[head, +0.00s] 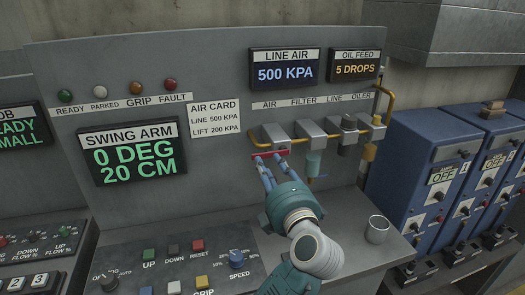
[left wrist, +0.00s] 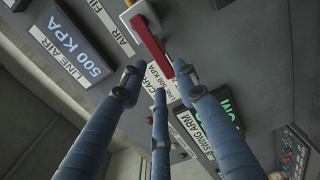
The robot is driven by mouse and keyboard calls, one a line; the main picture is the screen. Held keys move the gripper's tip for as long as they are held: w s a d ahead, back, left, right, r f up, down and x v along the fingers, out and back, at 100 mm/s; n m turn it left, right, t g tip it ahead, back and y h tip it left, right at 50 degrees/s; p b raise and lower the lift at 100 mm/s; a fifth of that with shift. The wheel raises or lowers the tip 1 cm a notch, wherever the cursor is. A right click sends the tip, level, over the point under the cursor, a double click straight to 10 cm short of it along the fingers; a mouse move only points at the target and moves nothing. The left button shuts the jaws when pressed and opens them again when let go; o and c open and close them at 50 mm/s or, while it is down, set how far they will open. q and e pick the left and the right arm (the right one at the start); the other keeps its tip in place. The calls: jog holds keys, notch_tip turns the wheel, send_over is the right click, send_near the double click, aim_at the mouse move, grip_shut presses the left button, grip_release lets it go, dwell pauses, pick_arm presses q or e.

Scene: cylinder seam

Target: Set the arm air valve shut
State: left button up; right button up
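The arm air valve is a grey block (head: 272,136) under the AIR label, with a red handle (head: 271,154) along its lower front, roughly level in the head view. In the left wrist view the red handle (left wrist: 148,38) reaches from the white valve body toward my fingers. My left gripper (head: 269,163) is just below the handle in the head view. In the left wrist view its blue fingers (left wrist: 158,82) are spread around the handle's near end, with gaps showing; contact is unclear. The line air display (head: 285,66) reads 500 KPA. My right gripper is not in view.
Filter (head: 311,132), line and oiler (head: 371,130) units sit right of the valve, with yellow pipe and a hanging bowl (head: 313,163). A metal cup (head: 377,229) stands on the ledge. Push buttons (head: 173,249) lie below left; blue cabinets (head: 425,165) stand right.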

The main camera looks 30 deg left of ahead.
aim_at(263, 155)
pick_arm(q)
jog(key=p+x, duration=0.1)
jog(key=x, duration=0.5)
jog(key=shift+w+a+p, duration=0.2)
jog(key=shift+a+p, duration=0.1)
jog(key=shift+p, duration=0.05)
grip_shut()
